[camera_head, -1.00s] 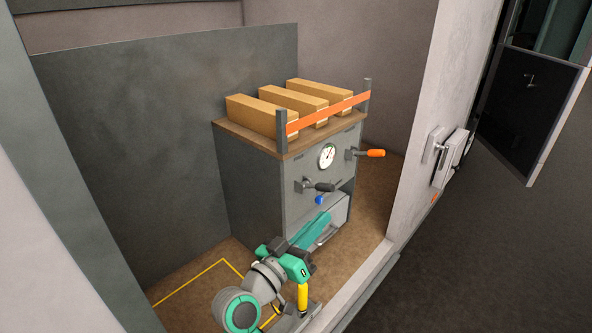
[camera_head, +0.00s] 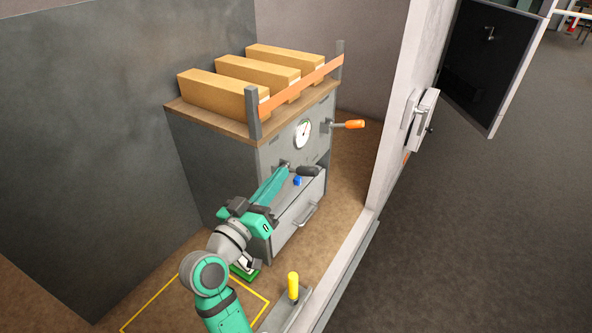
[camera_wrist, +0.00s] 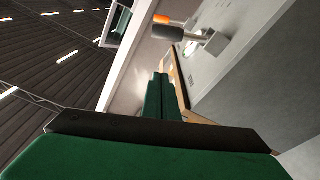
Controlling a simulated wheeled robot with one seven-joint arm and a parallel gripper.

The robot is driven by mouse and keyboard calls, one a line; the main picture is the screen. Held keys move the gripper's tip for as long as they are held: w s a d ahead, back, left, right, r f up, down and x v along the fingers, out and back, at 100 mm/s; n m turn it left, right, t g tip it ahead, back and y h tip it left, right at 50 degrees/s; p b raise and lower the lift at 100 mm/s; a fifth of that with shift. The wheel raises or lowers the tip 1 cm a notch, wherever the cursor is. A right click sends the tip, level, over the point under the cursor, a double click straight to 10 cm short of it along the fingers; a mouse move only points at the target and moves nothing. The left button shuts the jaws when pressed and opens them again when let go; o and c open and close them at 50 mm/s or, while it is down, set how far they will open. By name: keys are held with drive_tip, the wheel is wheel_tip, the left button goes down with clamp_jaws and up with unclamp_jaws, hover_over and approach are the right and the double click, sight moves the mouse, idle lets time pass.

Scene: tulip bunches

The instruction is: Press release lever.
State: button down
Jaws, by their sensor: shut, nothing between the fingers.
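Three levers are in view, and I cannot tell which one is the release lever. A lever with a dark grip (camera_head: 308,171) sticks out from the cabinet front below the gauge. A lever with an orange grip (camera_head: 348,124) is higher and to the right. A yellow-gripped lever (camera_head: 293,283) stands upright on a floor plate. My gripper (camera_head: 281,172) is shut and empty, with its green fingers in front of the cabinet, overlapping the dark lever's mount in the head view. The wrist view shows the fingers (camera_wrist: 162,80) together, with the dark grip (camera_wrist: 166,33) ahead and apart from them.
The grey cabinet (camera_head: 207,164) has a round gauge (camera_head: 302,134), a blue knob (camera_head: 297,181) and a drawer handle (camera_head: 306,215). Three tan blocks lie on top behind an orange strap (camera_head: 305,83). A pale wall edge (camera_head: 392,130) stands to the right. Floor between is clear.

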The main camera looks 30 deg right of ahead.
drive_tip(key=r, duration=0.1)
hover_over(300, 168)
drive_tip(key=a, duration=0.1)
drive_tip(key=f, duration=0.1)
drive_tip(key=s+f, duration=0.1)
drive_tip(key=f, duration=0.1)
drive_tip(key=shift+s+f, duration=0.2)
drive_tip(key=shift+s, duration=0.05)
